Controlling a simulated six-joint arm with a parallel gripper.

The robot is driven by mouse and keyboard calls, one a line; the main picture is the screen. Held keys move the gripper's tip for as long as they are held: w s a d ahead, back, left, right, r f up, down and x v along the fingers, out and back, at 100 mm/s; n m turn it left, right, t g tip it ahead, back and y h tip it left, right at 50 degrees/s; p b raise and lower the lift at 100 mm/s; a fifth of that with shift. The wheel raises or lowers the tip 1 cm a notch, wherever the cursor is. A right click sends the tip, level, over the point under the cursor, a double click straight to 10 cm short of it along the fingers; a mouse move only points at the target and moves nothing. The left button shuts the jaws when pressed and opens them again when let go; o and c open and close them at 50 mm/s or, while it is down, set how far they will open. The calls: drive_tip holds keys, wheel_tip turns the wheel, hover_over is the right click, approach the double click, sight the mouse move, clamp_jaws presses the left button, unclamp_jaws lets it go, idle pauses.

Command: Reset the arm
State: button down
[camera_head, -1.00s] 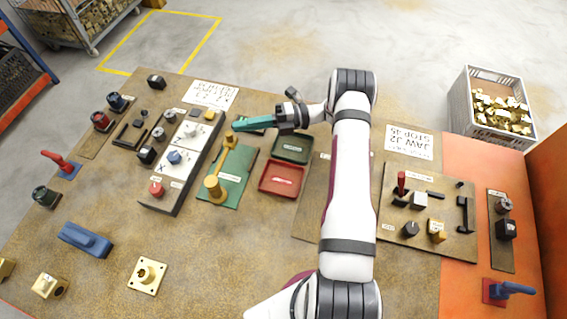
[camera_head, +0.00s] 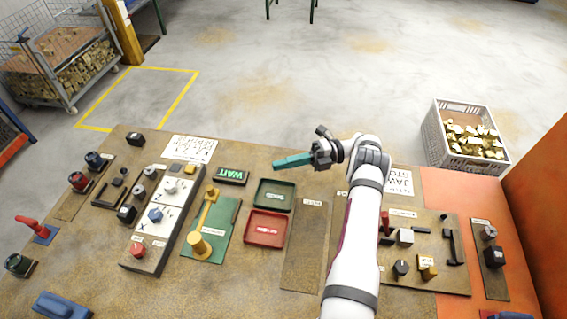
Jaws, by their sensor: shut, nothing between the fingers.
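My gripper (camera_head: 280,163) has teal fingers that are shut with nothing between them. It points left and sits in the air over the far edge of the brown work table, above and beyond the green tray (camera_head: 275,194). My white arm (camera_head: 356,238) reaches up from the bottom of the view, right of centre, and bends left at the wrist. It hides part of the table and part of the paper sign on the right.
On the table (camera_head: 90,251) stand a grey control panel (camera_head: 146,249), a green plate (camera_head: 219,242) with a brass fixture, a red tray (camera_head: 266,229) and a lit WAIT sign (camera_head: 231,176). A crate of brass parts (camera_head: 428,141) stands beyond the right side.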

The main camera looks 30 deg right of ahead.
drive_tip(key=s+a+r+n+g+h, duration=0.4)
drive_tip(key=a+r+n, duration=0.4)
drive_tip(key=a+n, duration=0.1)
drive_tip(key=s+a+r+n+g+h, duration=0.4)
drive_tip(key=a+r+n, duration=0.4)
drive_tip(key=a+n, duration=0.1)
drive_tip(key=s+a+f+n+t+h, duration=0.1)
drive_tip(key=s+a+n+h, duration=0.1)
drive_tip(key=s+n, duration=0.6)
drive_tip(key=s+a+f+n+t+h, duration=0.1)
drive_tip(key=s+a+n+h, duration=0.1)
drive_tip(key=s+n+h, duration=0.3)
drive_tip(key=s+n, duration=0.3)
drive_tip(key=s, duration=0.2)
drive_tip(key=shift+s+a+f+t, duration=0.2)
drive_tip(key=shift+s+a+t, duration=0.1)
drive_tip(key=shift+s+a, duration=0.1)
drive_tip(key=c, duration=1.6)
unclamp_jaws()
drive_tip(key=shift+w, duration=0.1)
